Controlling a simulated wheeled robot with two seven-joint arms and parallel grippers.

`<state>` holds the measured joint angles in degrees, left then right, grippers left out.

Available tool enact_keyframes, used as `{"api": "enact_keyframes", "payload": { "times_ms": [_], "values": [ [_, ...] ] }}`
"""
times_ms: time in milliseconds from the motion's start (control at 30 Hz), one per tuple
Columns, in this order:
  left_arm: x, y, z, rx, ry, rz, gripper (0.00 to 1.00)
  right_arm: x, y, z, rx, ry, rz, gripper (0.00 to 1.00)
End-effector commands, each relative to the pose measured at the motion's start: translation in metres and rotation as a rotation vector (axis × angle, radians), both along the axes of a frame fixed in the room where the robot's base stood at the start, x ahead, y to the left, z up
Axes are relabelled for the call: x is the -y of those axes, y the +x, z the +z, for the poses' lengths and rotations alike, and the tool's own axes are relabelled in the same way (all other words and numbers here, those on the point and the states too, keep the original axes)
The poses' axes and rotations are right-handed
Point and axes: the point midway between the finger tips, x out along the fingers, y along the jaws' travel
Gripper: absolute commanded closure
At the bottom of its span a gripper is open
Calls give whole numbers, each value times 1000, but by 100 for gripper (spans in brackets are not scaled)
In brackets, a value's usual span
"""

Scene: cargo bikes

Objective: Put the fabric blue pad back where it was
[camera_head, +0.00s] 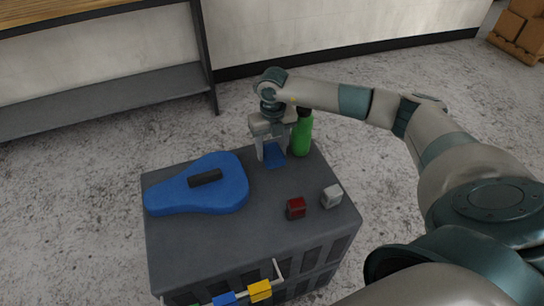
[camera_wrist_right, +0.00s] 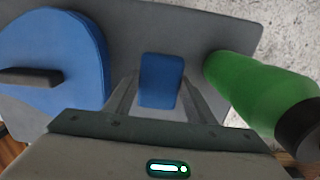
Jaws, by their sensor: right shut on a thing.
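The small blue pad (camera_head: 274,155) is at the far edge of the dark grey box top (camera_head: 205,245). It also shows in the right wrist view (camera_wrist_right: 161,80), between the two fingers. My right gripper (camera_head: 273,157) points down over the box top and is shut on the pad, with a finger on either side. I cannot tell whether the pad touches the box top or is slightly above it. My left gripper is not in view.
A green bottle (camera_head: 302,135) stands close beside my right gripper. A large blue saddle-shaped thing (camera_head: 222,196) with a black block (camera_head: 205,177) lies left. A red cube (camera_head: 295,208) and a pale grey cube (camera_head: 332,196) sit nearer. The front-left box top is clear.

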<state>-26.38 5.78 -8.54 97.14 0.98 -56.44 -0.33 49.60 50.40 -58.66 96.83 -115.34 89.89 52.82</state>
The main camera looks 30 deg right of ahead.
Motion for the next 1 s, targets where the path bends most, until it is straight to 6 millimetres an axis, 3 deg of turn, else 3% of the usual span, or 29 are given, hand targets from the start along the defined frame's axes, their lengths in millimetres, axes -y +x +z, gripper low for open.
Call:
{"api": "enact_keyframes", "payload": {
  "times_ms": [300, 767, 800, 833, 867, 1000],
  "values": [
    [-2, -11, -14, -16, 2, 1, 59, 0, 0, -33, -2, 0, 0, 71],
    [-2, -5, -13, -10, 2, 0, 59, 0, 0, -37, -1, 0, 0, 71],
    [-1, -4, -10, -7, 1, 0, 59, 0, 0, -37, -1, 0, 0, 43],
    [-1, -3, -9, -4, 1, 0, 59, 0, 0, -37, -1, 0, 0, 36],
    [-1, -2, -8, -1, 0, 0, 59, 0, 0, -37, -1, 0, 0, 31],
    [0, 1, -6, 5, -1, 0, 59, 0, 0, -37, -1, 0, 0, 31]
  ]
}}
